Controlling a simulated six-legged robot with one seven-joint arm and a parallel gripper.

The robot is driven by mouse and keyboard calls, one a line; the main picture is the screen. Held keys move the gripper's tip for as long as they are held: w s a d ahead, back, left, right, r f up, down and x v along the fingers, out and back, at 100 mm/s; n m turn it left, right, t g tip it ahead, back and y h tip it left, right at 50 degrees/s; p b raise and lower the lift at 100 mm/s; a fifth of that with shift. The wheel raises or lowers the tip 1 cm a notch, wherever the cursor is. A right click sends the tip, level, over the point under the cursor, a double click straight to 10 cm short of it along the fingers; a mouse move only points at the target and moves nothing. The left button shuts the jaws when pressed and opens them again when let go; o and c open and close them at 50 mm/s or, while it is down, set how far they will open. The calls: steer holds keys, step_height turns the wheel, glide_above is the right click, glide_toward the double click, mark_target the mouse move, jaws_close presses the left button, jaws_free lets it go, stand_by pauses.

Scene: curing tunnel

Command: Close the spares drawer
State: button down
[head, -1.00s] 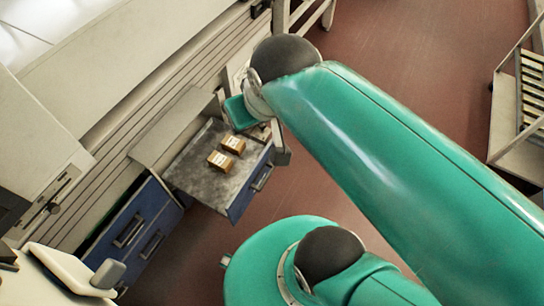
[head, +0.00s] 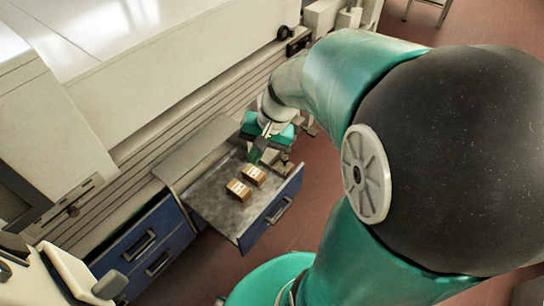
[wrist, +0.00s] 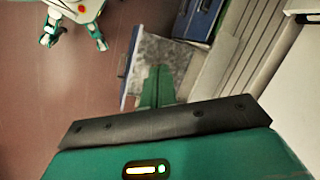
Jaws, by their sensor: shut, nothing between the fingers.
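The spares drawer (head: 272,217) stands pulled out from the long pale machine, with a blue front, a dark handle (head: 279,210) and a worn grey inside. Two small brown boxes (head: 238,190) (head: 254,175) with pale labels lie in it. My gripper (head: 257,156) is shut and empty, fingers pointing down at the drawer's far side; whether it touches the drawer I cannot tell. In the wrist view, the shut green fingers (wrist: 157,85) overlap the drawer's grey inside (wrist: 150,52), and the drawer's front (wrist: 131,66) is seen edge-on to their left. The boxes are not visible there.
Shut blue drawers (head: 145,245) sit beside the open one, at lower left. A pale machine housing (head: 50,130) runs along the left and back. The reddish floor (head: 318,180) in front of the drawer is clear.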

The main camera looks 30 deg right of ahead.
steer(key=w+d+f+m+t+y, duration=0.25)
steer(key=d+f+m+y, duration=0.25)
steer(key=d+f+m, duration=0.95)
steer(key=s+d+f+m+t, duration=0.2)
steer(key=d+f+t, duration=0.1)
steer(key=f, duration=0.4)
steer(key=s+d+f+m+t, duration=0.1)
steer(key=s+d+f+t, duration=0.15)
steer(key=f, duration=0.45)
steer(key=m+t+h, duration=0.4)
steer(key=m, duration=0.3)
glide_toward(285, 187)
steer(key=x, duration=0.6)
steer(key=shift+d+f, duration=0.1)
steer(key=shift+f, duration=0.35)
steer(key=shift+w, duration=0.25)
steer(key=shift+w, duration=0.1)
